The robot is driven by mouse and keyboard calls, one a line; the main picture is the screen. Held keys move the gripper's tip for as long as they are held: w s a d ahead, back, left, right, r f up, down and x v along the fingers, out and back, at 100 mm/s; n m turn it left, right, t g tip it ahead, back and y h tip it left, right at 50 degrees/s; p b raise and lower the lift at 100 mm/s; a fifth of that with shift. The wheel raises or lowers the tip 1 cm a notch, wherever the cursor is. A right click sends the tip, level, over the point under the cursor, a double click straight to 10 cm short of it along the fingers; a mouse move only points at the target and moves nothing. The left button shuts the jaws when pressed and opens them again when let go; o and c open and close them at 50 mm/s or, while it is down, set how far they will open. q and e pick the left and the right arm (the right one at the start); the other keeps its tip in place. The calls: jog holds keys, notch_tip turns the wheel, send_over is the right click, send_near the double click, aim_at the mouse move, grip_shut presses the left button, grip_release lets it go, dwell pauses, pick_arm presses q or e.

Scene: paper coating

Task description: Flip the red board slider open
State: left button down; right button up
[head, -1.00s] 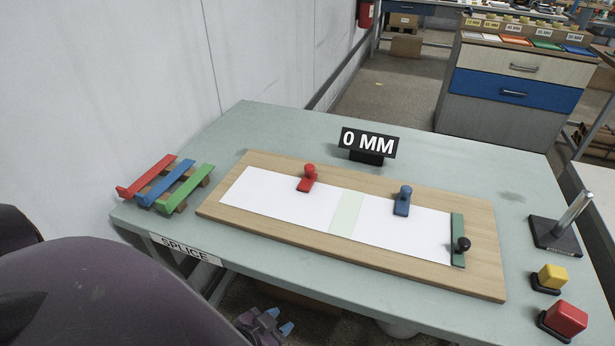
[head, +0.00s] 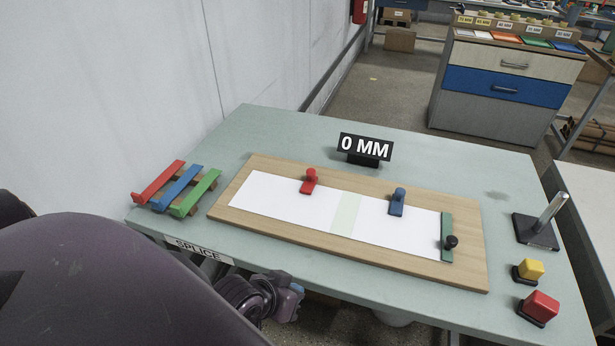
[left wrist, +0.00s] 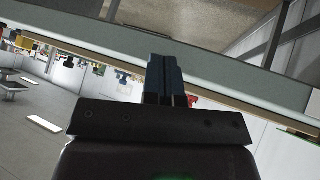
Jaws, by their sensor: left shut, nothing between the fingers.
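The red slider (head: 309,182), a small plate with a round knob, sits on the wooden board (head: 460,277) at the back edge of the white paper (head: 280,200). My left arm comes in from the left, and its wrist (head: 262,297) is beyond the table's front edge, at a lower place in the head view than the slider and apart from it. In the left wrist view my left gripper (left wrist: 166,65) is shut with its dark fingers together and empty. A bit of red shows behind the fingers there; I cannot tell what it is. My right gripper is not in view.
A blue slider (head: 398,202) and a green bar with a black knob (head: 447,238) are on the board. Coloured strips (head: 180,188) lie on the left. A 0 MM sign (head: 365,148) stands behind the board. Yellow (head: 529,269) and red (head: 540,306) buttons are on the right.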

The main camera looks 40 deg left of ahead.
pick_arm(q)
jog(key=w+d+r+n+t+h, duration=0.1)
jog(key=w+n, duration=0.1)
jog(key=w+d+r+n+t+h, duration=0.1)
jog(key=w+r+n+t, duration=0.1)
jog(key=w+d+r+n+t+h, duration=0.1)
jog(key=w+r+n, duration=0.1)
jog(key=shift+r+n+t+p, duration=0.2)
jog(key=shift+n+t+p, duration=0.1)
jog(key=shift+t+p, duration=0.1)
jog(key=w+a+r+n+t+y+p, duration=0.1)
jog(key=w+a+r+n+t+y, duration=0.25)
jog(key=n, duration=0.65)
jog(key=w+a+r+n+t+y, duration=0.2)
jog(key=a+n+y, duration=0.15)
jog(key=n, duration=0.65)
jog(key=a+f+n+g+y, duration=0.1)
jog(key=n, duration=0.3)
jog(key=a+f+n+g+y, duration=0.1)
jog(key=a+n+y, duration=0.1)
jog(key=n, duration=0.2)
jog(key=w+a+f+n+g+y+p, duration=0.1)
jog(key=n+y, duration=0.1)
jog(key=n, duration=0.2)
jog(key=shift+a+f, duration=0.1)
jog(key=shift+a, duration=0.05)
jog(key=shift+a+f+n+g, duration=0.2)
jog(key=shift+f+n+g, duration=0.3)
jog(key=shift+n+g, duration=0.25)
